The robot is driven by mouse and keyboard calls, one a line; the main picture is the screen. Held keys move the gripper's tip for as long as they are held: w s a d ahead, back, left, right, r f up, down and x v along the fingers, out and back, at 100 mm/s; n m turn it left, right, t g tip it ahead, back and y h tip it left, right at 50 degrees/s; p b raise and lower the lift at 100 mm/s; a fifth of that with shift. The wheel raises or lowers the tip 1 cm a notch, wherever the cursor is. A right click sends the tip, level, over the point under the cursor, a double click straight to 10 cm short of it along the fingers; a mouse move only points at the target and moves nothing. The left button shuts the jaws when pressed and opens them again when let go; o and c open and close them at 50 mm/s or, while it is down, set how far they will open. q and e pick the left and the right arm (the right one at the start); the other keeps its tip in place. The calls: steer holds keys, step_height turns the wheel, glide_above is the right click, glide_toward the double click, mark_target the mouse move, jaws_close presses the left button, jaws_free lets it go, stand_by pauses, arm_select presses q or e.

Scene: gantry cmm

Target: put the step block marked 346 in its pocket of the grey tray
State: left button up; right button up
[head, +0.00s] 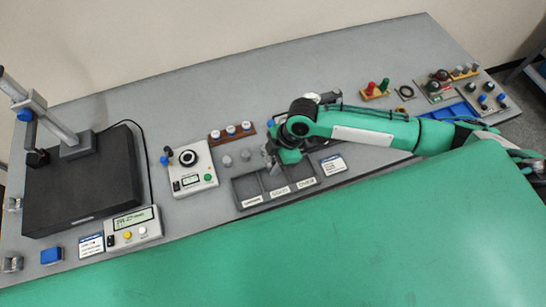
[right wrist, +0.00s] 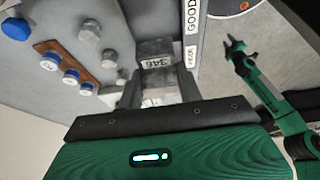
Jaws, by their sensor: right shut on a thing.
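The step block marked 346 (right wrist: 154,62) is a grey metal block with its number on a light label. It shows in the right wrist view between the fingers of my right gripper (right wrist: 155,85), which is shut on it. In the head view my right gripper (head: 271,158) is over the back part of the grey tray (head: 240,190), and hides the block. The tray has several pockets with white labels along the front. I cannot tell whether the block touches the tray. My left gripper (right wrist: 237,46) shows small in the right wrist view, its fingers apart and empty.
A wooden rack (head: 232,132) with white-topped pieces stands behind the tray, with grey knobs between. A dial device (head: 190,167) is to the left, beside a black granite plate (head: 85,190) with a gauge stand. A blue tray (head: 450,111) is at right.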

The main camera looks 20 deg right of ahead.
steer(key=shift+f+b, duration=0.45)
step_height(320, 180, down, 3)
steer(key=b, duration=0.3)
steer(key=shift+f, duration=0.2)
steer(key=shift+a+f+b, duration=0.1)
steer(key=shift+f+b, duration=0.45)
steer(key=shift+f, duration=0.35)
steer(key=shift+f+b, duration=0.4)
steer(key=shift+f, duration=0.55)
steer(key=o, duration=1.3)
